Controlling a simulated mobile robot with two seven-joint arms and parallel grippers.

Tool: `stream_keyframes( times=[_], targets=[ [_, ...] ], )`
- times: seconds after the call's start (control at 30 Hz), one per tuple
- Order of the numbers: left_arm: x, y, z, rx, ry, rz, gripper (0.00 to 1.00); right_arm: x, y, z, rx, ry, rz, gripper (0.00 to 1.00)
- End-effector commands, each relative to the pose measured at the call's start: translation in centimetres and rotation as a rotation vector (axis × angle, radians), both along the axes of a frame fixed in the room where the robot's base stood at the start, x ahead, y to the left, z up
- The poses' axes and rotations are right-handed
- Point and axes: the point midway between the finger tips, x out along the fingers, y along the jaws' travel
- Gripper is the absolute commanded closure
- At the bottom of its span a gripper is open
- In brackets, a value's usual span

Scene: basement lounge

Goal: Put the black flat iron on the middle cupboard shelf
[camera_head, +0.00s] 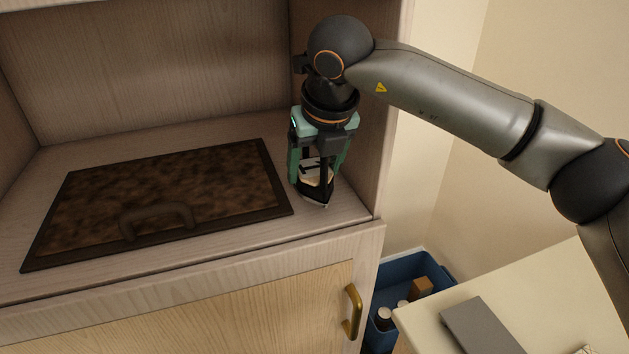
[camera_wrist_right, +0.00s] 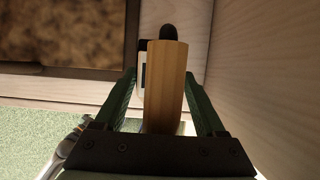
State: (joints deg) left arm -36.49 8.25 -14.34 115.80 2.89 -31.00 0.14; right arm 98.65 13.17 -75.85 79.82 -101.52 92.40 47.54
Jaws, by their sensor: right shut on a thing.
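My right gripper (camera_head: 318,172) points down over the right end of the cupboard shelf (camera_head: 345,205). It is shut on the flat iron (camera_head: 317,193), whose dark lower part shows below the fingers. In the right wrist view, the iron's light wooden handle (camera_wrist_right: 170,88) lies between the green fingers, with a dark tip beyond it. The fingers hide much of the iron, and I cannot tell whether its base touches the shelf. My left gripper is not in view.
A dark-framed, mottled brown board with a handle (camera_head: 170,190) covers much of the shelf, left of the gripper. The cupboard's side wall (camera_head: 375,130) is close on the right. Below right are a blue bin (camera_head: 437,268) and a pale surface bearing a grey slab (camera_head: 480,328).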

Motion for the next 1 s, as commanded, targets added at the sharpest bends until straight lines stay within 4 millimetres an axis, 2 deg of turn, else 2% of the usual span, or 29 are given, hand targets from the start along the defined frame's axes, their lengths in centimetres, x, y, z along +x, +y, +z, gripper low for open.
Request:
stream_keyframes(
  times=[0.23, 0.57, 0.6, 0.83, 1.0],
  targets=[
    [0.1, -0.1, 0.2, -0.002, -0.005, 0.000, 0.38, 0.4, 0.0, -3.1, 0.003, -0.002, 0.001, 1.00],
    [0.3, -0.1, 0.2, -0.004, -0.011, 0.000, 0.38, 0.4, 0.0, -3.5, 0.002, -0.003, -0.001, 1.00],
    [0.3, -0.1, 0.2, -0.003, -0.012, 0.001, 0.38, 0.3, 0.0, -3.7, 0.000, 0.000, -0.001, 0.27],
    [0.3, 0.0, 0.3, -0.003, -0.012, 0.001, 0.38, 0.3, 0.0, -3.6, 0.000, 0.001, -0.001, 0.01],
    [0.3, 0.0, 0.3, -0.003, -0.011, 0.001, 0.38, 0.3, 0.0, -3.6, 0.000, 0.001, 0.000, 0.00]
  ],
)
